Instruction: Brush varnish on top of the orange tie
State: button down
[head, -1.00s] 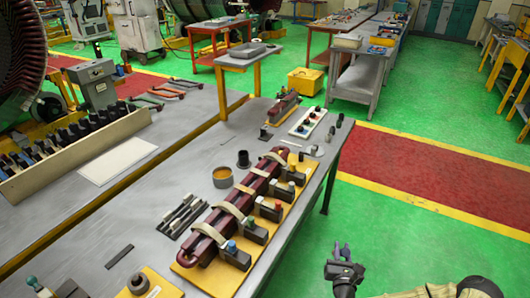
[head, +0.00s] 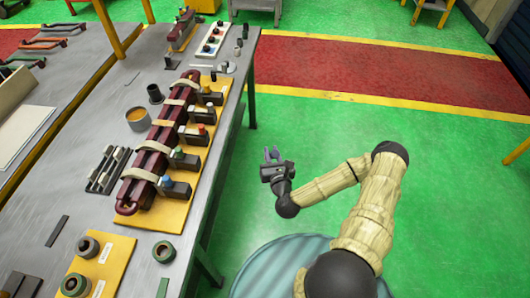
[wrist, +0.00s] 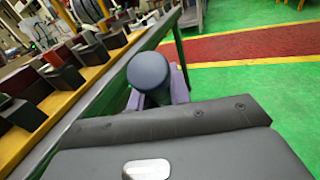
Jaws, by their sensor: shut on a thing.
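The dark red coil (head: 150,160) lies on a yellow board on the bench, wrapped by several pale ties (head: 139,174). I cannot tell which tie is the orange one. A grey tin (head: 138,126) with amber liquid, which looks like varnish, stands left of the coil. My gripper (head: 272,156) is out over the green floor, right of the bench and apart from the coil. In the wrist view it is shut on a dark, round-ended thing (wrist: 148,70). I cannot tell whether this is a brush; its far part is hidden.
Dark blocks with coloured knobs (head: 181,160) line the coil's right side. A black cup (head: 155,93) stands behind the tin, and a slotted rack (head: 107,169) lies left of the coil. Tape rolls (head: 88,248) sit at the front.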

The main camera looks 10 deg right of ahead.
jog(key=shift+w+r, duration=0.15)
jog(key=w+a+r+y+p, duration=0.1)
jog(key=w+a+r+p, duration=0.3)
jog(key=a+r+p, duration=0.2)
jog(key=w+a+r+y+p, duration=0.1)
jog(key=w+a+r+p, duration=0.3)
jog(key=a+r, duration=0.7)
jog(key=w+a+r+m+y+p, duration=0.1)
jog(key=w+a+r+p, duration=0.3)
jog(key=a, duration=1)
notch_tip(320, 180, up, 5)
jog(key=p, duration=0.3)
jog(key=shift+a+g+p, duration=0.4)
notch_tip(320, 180, down, 5)
jog(key=shift+r+b, duration=0.1)
jog(key=shift+b, duration=0.85)
